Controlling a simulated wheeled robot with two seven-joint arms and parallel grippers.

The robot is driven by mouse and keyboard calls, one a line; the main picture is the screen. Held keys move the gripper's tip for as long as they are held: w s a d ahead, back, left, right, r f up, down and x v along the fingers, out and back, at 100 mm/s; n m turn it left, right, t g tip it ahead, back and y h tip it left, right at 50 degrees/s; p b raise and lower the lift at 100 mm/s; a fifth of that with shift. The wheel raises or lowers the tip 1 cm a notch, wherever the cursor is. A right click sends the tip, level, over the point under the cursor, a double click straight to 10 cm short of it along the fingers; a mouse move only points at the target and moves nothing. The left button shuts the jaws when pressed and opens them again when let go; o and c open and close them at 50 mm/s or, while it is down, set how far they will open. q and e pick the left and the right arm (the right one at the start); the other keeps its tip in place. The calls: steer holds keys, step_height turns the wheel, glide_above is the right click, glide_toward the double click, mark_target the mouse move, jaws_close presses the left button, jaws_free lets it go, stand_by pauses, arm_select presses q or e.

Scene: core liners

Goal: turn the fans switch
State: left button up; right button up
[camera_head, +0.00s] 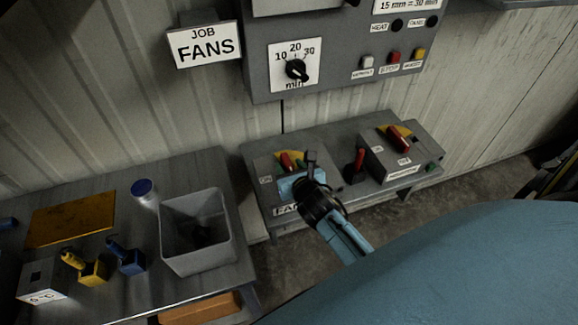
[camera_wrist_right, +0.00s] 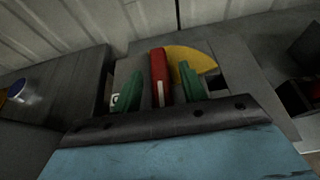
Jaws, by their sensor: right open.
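The fans switch is a grey box (camera_head: 265,170) on the low bench, with a label (camera_head: 283,210) that is partly covered by my gripper. Its red lever (camera_head: 287,161) stands in front of a yellow arc. In the right wrist view the red lever (camera_wrist_right: 160,77) has a white stripe, and the yellow arc (camera_wrist_right: 190,58) is behind and to its right. My right gripper (camera_wrist_right: 160,92) is open, with one green fingertip on each side of the lever. In the head view my right gripper (camera_head: 300,180) is over the box. My left gripper is not in view.
A second switch box (camera_head: 400,155) with a red lever stands to the right, beside another red-handled lever (camera_head: 357,163). A JOB FANS sign (camera_head: 205,44) and a timer knob (camera_head: 296,70) are above. A grey bin (camera_head: 197,255) and tools are on the left table.

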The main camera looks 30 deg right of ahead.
steer(key=shift+w+d+f, duration=0.1)
steer(key=shift+w+f, duration=0.15)
steer(key=shift+w, duration=0.35)
jaws_close()
